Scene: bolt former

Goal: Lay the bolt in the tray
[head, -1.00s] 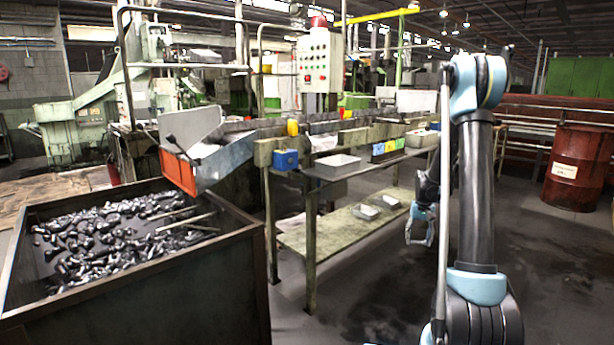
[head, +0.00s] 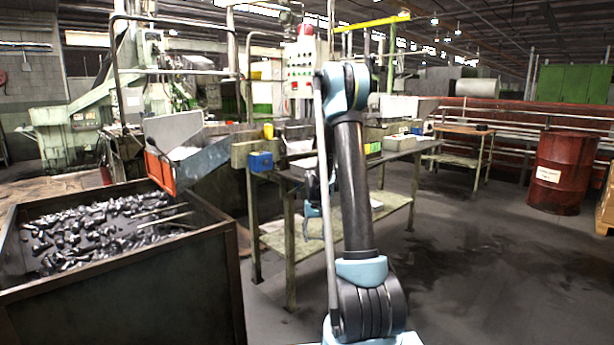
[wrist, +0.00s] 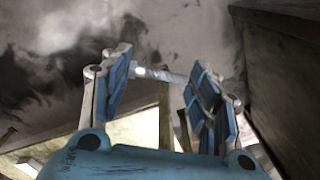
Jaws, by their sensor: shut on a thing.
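In the wrist view, my gripper (wrist: 160,82) is shut on a small metal bolt (wrist: 158,73), which lies crosswise between its two blue pads. In the head view, my gripper (head: 312,222) is partly hidden behind my arm, beside the bench; the bolt cannot be made out there. A grey tray (head: 294,171) on the bench top shows only in part to the left of my arm, the rest hidden behind it. The bolt is clear of any tray in the wrist view.
A large open bin (head: 225,240) of loose metal parts stands at left. The bench (head: 289,240) has a lower shelf (head: 393,215) with a small pale tray (head: 375,203). A red barrel (head: 565,172) stands at right. The floor (head: 470,260) right of my arm is clear.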

